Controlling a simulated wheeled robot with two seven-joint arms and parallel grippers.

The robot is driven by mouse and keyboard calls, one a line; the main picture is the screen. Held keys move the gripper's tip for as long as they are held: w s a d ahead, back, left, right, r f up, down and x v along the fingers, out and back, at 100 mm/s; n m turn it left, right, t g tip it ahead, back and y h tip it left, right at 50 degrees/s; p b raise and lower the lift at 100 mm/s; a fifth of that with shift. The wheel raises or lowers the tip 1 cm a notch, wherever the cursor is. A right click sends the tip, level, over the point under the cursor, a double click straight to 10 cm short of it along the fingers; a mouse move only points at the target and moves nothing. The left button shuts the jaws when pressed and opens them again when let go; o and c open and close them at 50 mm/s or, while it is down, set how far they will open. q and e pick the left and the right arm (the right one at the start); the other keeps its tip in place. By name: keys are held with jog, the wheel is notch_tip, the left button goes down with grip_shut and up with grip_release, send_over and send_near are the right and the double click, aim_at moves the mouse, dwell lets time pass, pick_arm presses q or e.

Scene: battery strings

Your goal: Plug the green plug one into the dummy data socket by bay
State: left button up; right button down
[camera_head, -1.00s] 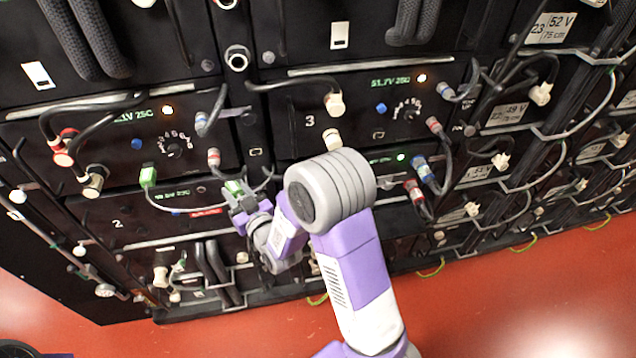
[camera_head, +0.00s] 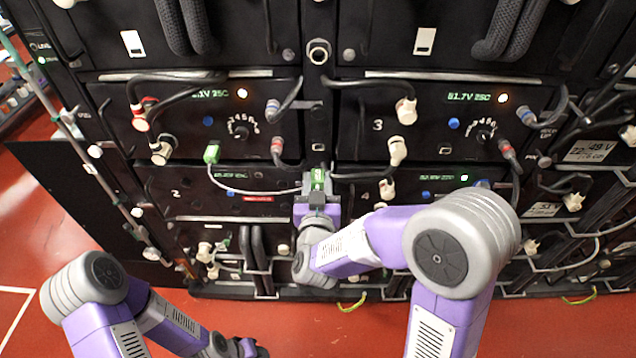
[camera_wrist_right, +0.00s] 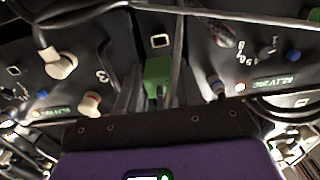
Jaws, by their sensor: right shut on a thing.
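My right gripper (camera_head: 317,192) is shut on a green plug (camera_head: 318,180) in front of the narrow upright strip between the two bays. A thin white cable runs left from this plug to a second green plug (camera_head: 212,153) at the left bay. A small square socket (camera_head: 318,147) sits on the strip just above the held plug in the head view. In the right wrist view the held plug (camera_wrist_right: 158,75) appears apart from a light-rimmed square socket (camera_wrist_right: 160,41). My left gripper (camera_head: 243,347) is low in the head view, away from the rack; its jaws are unclear.
Thick cables with white, red and blue connectors hang around the bays, including a red-ended one (camera_head: 277,147) left of the strip and a white one (camera_head: 397,152) to its right. The red floor (camera_head: 300,325) below the rack is mostly clear.

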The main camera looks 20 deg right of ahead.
jog(key=shift+x, duration=2.85)
jog(key=shift+f+b, duration=0.1)
jog(key=shift+b, duration=0.5)
jog(key=shift+x, duration=1.5)
jog(key=c, duration=0.7)
grip_release()
jog(key=shift+o, duration=0.2)
